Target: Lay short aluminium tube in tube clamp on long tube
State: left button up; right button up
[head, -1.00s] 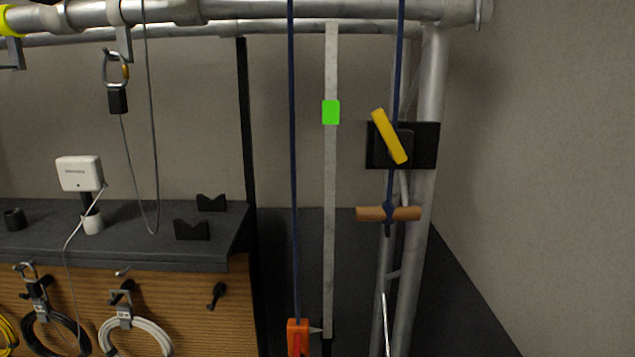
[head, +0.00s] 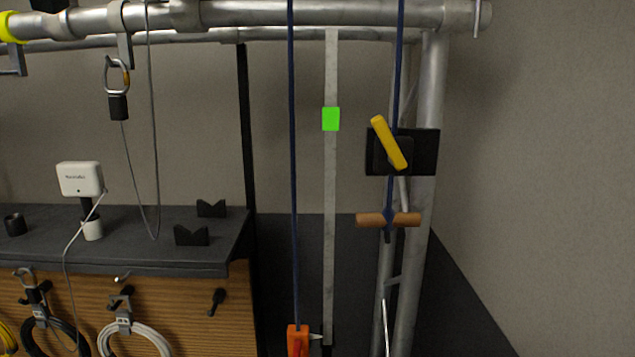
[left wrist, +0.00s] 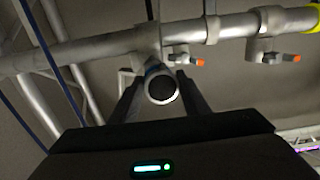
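The long tube (head: 330,14) runs level across the top of the head view, and also across the left wrist view (left wrist: 95,47). In the left wrist view, two clamp-like fittings with orange tips hang from it, one near the middle (left wrist: 180,60) and one at the right (left wrist: 265,56). My left gripper (left wrist: 162,92) shows only in the left wrist view. Its two dark fingers are shut on a short round tube (left wrist: 148,89), seen end-on with a dark opening. The tube's far part is hidden, and I cannot tell whether it touches a clamp. My right gripper is in neither view.
A dark shelf (head: 130,253) at left holds a white box (head: 80,178) and black V-blocks (head: 191,235). Blue straps (head: 294,180) hang down, one with a wooden handle (head: 372,219). An upright truss post (head: 424,220) stands at right.

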pick_arm(q)
grip_shut()
jog(key=shift+d, duration=0.2)
jog(key=shift+a, duration=0.1)
jog(key=shift+r, duration=0.1)
jog(key=shift+r, duration=0.1)
jog(key=shift+a+r+p, duration=0.35)
jog(key=shift+r+p, duration=0.3)
jog(key=shift+p, duration=0.1)
jog(key=shift+d+r+p, duration=0.15)
jog(key=shift+r+p, duration=0.6)
jog(key=shift+r, duration=0.2)
jog(key=shift+s, duration=0.15)
